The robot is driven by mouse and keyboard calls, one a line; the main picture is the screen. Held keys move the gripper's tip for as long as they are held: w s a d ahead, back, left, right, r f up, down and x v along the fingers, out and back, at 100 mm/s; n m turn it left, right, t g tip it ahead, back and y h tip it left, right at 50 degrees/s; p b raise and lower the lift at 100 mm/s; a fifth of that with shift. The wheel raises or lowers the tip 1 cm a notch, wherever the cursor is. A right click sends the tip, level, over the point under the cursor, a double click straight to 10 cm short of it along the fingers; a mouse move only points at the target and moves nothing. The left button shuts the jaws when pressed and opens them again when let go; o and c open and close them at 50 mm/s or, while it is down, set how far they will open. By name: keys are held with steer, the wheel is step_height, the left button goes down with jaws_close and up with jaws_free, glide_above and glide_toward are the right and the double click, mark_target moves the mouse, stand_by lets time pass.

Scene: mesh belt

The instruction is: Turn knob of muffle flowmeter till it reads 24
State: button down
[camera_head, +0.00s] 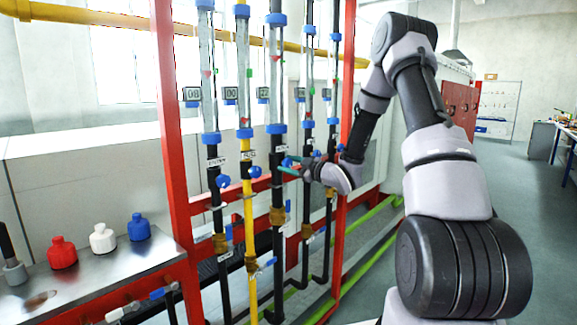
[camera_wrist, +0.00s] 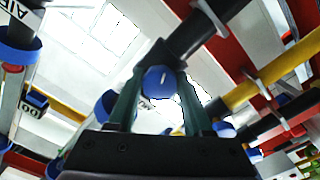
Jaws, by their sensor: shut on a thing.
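My gripper (camera_wrist: 160,78) is shut on a small round blue knob (camera_wrist: 160,84), with one greenish finger on each side of it. The knob sits on a dark pipe and has a pale mark on its face. In the head view my gripper (camera_head: 286,167) reaches from the right to the third flowmeter (camera_head: 277,60) from the left. The label near the gripper cannot be read, so I cannot confirm which one is the muffle.
Several other flowmeters stand close by, including one on a yellow pipe (camera_head: 249,200) with its blue knob (camera_head: 255,171). Red frame posts (camera_head: 172,120) flank them. Red, white and blue bottles (camera_head: 138,227) stand on a bench at left. Open floor lies at right.

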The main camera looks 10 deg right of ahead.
steer(key=shift+n, duration=0.6)
steer(key=shift+c, duration=1.5)
jaws_free()
steer(key=shift+s+d, duration=0.1)
steer(key=v, duration=1)
steer(key=shift+s+d, duration=0.15)
steer(key=shift+s, duration=0.1)
